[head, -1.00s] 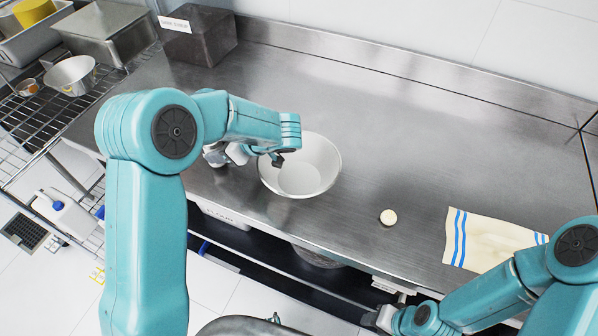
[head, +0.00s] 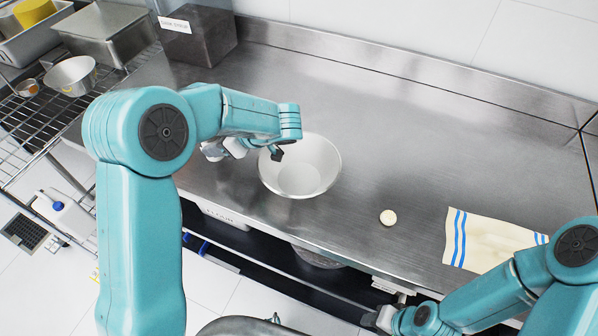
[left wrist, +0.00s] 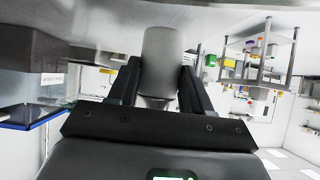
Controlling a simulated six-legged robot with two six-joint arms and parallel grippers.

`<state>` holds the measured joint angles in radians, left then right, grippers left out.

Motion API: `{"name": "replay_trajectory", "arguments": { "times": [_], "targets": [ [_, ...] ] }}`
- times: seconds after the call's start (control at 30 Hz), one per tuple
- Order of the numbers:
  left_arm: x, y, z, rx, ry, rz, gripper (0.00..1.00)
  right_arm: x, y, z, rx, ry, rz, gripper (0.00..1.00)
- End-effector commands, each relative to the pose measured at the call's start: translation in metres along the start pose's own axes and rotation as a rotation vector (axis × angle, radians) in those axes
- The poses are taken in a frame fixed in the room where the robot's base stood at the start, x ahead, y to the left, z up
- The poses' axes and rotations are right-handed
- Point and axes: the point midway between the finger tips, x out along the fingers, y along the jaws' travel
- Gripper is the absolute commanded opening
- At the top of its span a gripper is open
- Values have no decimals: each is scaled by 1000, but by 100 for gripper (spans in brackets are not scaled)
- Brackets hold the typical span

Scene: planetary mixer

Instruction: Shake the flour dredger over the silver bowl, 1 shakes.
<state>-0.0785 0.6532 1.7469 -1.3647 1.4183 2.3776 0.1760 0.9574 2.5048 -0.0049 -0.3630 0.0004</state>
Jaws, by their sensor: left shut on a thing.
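The silver bowl (head: 318,160) stands on the steel counter, open side up, partly behind my left wrist in the head view. My left gripper (head: 225,150) points left, away from the bowl. It is shut on the flour dredger (head: 212,153), which appears just left of the bowl's rim. In the left wrist view, the dredger is a grey cylinder (left wrist: 163,52) between the two dark fingers (left wrist: 160,88). Its holes are not visible and I cannot tell which end they are on. My right gripper (head: 383,318) is low at the front edge; its jaws are unclear.
The steel counter (head: 420,130) is mostly clear. A small round cream-coloured item (head: 388,217) and a striped cloth (head: 490,240) lie to the right. A dark labelled bin (head: 205,35) stands at the back left. A wire shelf (head: 25,125) with containers is further left.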

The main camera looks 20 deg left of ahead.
Motion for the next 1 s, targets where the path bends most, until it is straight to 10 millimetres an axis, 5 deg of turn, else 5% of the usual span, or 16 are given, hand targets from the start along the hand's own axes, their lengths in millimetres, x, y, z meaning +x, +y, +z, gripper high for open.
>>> {"name": "replay_trajectory", "arguments": {
  "times": [1.0],
  "targets": [
    [-14, 0, -20, 0, 0, 0, 0, -1, 0, 0, 0, 0, 0, 43]
  ]
}}
